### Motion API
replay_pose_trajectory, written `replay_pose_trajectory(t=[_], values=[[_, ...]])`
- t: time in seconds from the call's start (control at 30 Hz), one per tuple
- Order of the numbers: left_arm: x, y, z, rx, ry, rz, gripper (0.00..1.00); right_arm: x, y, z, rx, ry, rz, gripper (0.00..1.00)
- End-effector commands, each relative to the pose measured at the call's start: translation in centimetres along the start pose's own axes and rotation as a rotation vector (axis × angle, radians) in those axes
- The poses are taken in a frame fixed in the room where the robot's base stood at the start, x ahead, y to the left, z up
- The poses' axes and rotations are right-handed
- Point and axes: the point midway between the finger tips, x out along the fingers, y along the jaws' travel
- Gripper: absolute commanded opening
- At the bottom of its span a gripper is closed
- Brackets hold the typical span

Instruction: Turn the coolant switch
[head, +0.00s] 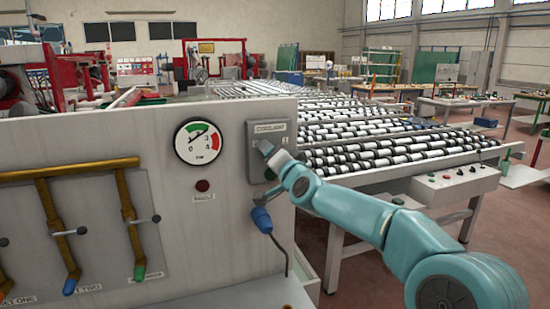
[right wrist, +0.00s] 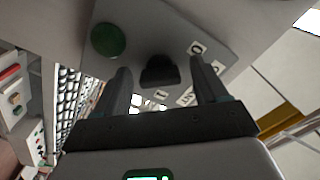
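The coolant switch is a black knob (right wrist: 158,72) on a grey box (head: 256,165) labelled COOLANT, mounted at the right end of the pale machine panel. In the head view my right gripper (head: 266,150) is at the front of this box and hides the knob. In the right wrist view the gripper (right wrist: 160,66) is open, with one finger on each side of the knob and gaps visible between. Whether the fingertips reach past the knob's face is hard to tell. A round green button (right wrist: 108,40) and small white labels, one reading 0, surround the knob. My left gripper is not in view.
A pressure gauge (head: 198,142) and a dark red lamp (head: 203,186) sit left of the box. A blue-handled hooked rod (head: 262,220) is below it. Yellow valve pipes (head: 50,220) line the panel's left. A roller conveyor (head: 380,145) stands behind my arm.

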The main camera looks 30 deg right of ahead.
Motion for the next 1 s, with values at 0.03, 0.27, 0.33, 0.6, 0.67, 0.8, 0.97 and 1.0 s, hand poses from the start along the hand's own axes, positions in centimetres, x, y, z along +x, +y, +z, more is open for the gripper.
replay_pose_trajectory(t=[0.03, 0.27, 0.33, 0.6, 0.67, 0.8, 0.97, 1.0], values=[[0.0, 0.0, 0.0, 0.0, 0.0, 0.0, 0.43, 0.0, 0.0, 0.1, 0.001, -0.001, 0.0, 0.72], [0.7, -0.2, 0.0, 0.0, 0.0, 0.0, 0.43, -1.6, 0.1, 0.2, 0.001, -0.002, 0.0, 0.72], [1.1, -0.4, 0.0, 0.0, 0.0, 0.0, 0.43, -3.1, 0.2, 0.2, 0.001, -0.001, -0.001, 0.72], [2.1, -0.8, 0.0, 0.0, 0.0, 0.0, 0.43, -10.3, 0.0, 0.0, 0.002, 0.0, -0.002, 0.72], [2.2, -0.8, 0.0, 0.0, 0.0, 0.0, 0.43, -11.8, 0.0, 0.0, 0.001, 0.001, -0.001, 0.72], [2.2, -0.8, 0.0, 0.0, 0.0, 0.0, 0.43, -14.4, 0.0, 0.0, 0.002, -0.001, -0.001, 0.72], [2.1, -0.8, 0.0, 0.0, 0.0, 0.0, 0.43, -16.0, 0.0, 0.0, 0.001, -0.001, 0.0, 0.72], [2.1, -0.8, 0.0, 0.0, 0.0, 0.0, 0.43, -16.1, 0.0, 0.0, 0.001, -0.001, 0.0, 0.72]])
